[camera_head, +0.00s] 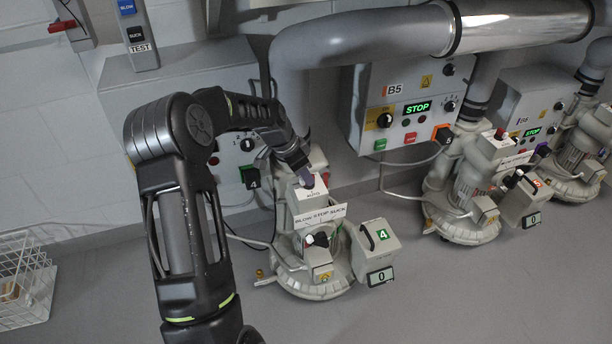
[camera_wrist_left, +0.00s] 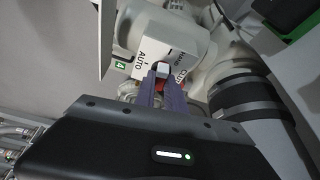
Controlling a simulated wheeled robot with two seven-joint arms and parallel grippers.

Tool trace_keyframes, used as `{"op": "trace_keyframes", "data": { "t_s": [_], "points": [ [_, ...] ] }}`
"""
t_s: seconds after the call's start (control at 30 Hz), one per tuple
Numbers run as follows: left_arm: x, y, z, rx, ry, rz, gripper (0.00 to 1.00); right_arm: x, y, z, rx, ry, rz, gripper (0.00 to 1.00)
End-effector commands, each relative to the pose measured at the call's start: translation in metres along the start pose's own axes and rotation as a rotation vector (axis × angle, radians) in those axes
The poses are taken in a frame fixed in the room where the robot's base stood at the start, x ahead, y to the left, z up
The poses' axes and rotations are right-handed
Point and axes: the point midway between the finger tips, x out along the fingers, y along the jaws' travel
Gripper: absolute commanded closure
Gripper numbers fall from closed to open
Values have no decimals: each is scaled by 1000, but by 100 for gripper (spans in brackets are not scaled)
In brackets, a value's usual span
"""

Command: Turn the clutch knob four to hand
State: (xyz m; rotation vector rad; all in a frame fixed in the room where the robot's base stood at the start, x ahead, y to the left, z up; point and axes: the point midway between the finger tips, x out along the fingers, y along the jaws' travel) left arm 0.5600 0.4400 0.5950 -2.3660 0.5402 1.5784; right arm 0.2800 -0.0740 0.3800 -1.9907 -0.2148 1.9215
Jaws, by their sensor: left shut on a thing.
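Blower four (camera_head: 318,255) stands below the left end of the big pipe, with a green 4 on the box beside it. Its white clutch box (camera_head: 311,205) has an AUTO label. In the left wrist view the clutch plate (camera_wrist_left: 147,45) shows AUTO on the left and another label, partly hidden, on the right. The clutch knob (camera_wrist_left: 162,69), red with a pale pointer, sits at the fingertips. My left gripper (camera_head: 307,181) reaches down onto the box, its purple fingers (camera_wrist_left: 161,90) shut on the knob. The fingers hide part of the knob. My right gripper is not in view.
A BLOW STOP SUCK plate (camera_head: 320,215) and a dark lever (camera_head: 318,240) are just below the clutch box. A box with a 0 display (camera_head: 380,277) stands to the right. Control panel B5 (camera_head: 403,105) and more blowers are further right. A white wire basket (camera_head: 25,285) stands at left.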

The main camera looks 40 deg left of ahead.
Motion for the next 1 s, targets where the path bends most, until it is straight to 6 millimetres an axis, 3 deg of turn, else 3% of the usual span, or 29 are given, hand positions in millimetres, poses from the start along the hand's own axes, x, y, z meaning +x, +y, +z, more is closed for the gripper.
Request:
{"op": "trace_keyframes", "data": {
  "t_s": [0.3,0.77,0.8,1.0],
  "points": [
    [0,-2,0,128,-2,52,100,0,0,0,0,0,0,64],
    [0,-2,1,147,-3,60,100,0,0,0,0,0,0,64],
    [0,-2,1,147,-3,60,85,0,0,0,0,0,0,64],
    [0,-2,1,147,-2,60,68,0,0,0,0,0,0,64]
  ]
}}
